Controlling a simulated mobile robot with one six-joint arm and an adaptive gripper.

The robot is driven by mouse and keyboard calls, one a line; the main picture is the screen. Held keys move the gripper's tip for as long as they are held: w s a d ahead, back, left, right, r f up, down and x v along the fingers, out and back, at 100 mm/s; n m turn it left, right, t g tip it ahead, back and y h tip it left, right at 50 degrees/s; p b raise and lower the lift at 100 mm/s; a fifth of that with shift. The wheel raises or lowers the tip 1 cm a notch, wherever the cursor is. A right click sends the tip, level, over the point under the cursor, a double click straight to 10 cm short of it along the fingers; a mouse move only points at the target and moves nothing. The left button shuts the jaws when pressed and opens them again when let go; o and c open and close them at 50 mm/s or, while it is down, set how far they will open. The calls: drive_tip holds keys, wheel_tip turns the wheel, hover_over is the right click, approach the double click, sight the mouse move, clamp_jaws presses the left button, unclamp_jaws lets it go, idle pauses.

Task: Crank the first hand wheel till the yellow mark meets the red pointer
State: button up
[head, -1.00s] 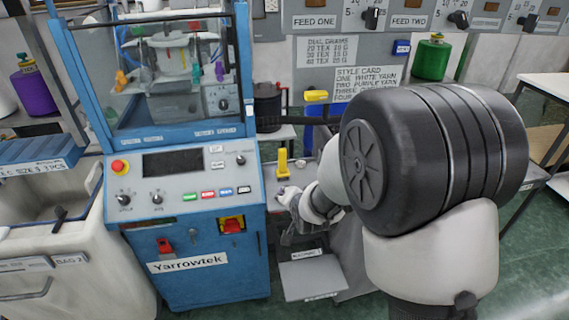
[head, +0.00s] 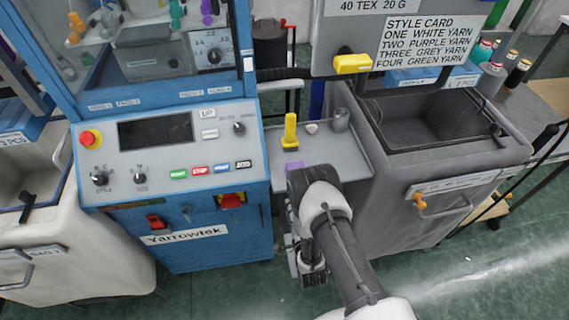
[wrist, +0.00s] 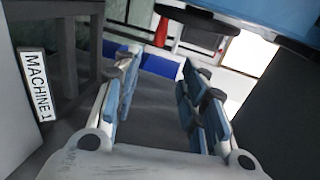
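I cannot make out a hand wheel, yellow mark or red pointer for certain in either view. The blue Yarrowtek machine (head: 205,250) stands left of my arm in the head view. My gripper (wrist: 158,80) is open and empty in the wrist view, its two blue-padded fingers well apart. In the head view my gripper (head: 305,262) is low beside the machine's right side, mostly hidden by my arm. In the wrist view a dark rounded part (wrist: 198,20) hangs under a blue surface beyond the fingers; I cannot tell whether it is a wheel. A red upright part (wrist: 161,30) shows beside it.
A grey side table (head: 345,155) holds a yellow upright piece (head: 290,132) and a small grey cup (head: 341,119). A grey bin (head: 450,160) stands right of it, a white bin (head: 100,250) left of the machine. A MACHINE 1 label (wrist: 36,86) shows at the wrist view's left.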

drive_tip(key=b+x, duration=0.6)
drive_tip(key=x, duration=1.1)
drive_tip(key=shift+w, duration=0.15)
drive_tip(key=shift+c, duration=0.5)
clamp_jaws()
